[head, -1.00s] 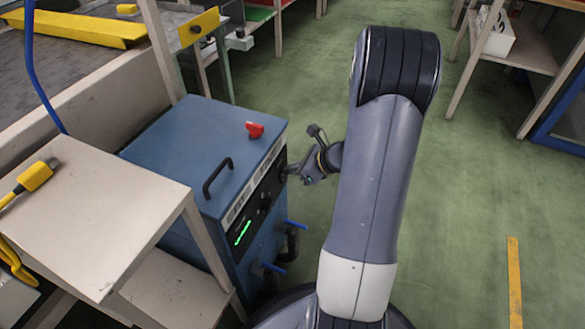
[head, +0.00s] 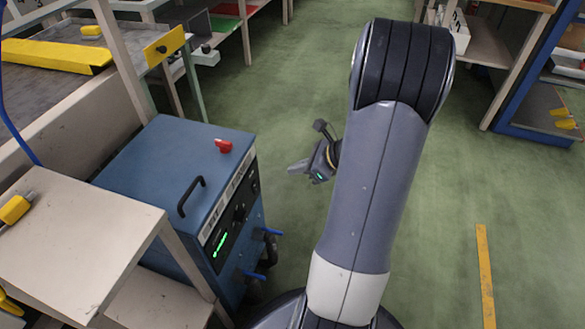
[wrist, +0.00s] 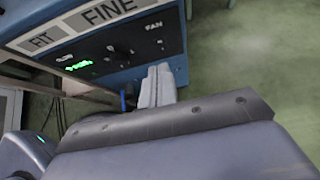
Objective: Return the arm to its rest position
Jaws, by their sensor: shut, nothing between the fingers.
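My gripper (head: 298,168) shows at the middle of the head view, to the left of my arm's large grey link. Its fingers point left toward the blue machine (head: 165,160) and stand apart from it, with green floor showing between. In the wrist view the fingers of my gripper (wrist: 158,85) are together with nothing between them. Behind them is the control panel of the blue machine (wrist: 120,50), with a dark knob, a green display and printed labels. Part of my forearm is hidden behind the large link.
The blue machine carries a red knob (head: 223,145) and a black handle (head: 190,196) on top. A beige table (head: 80,235) stands at front left. A shelf (head: 485,50) is at back right. The green floor right of my arm is clear, with a yellow stripe (head: 485,275).

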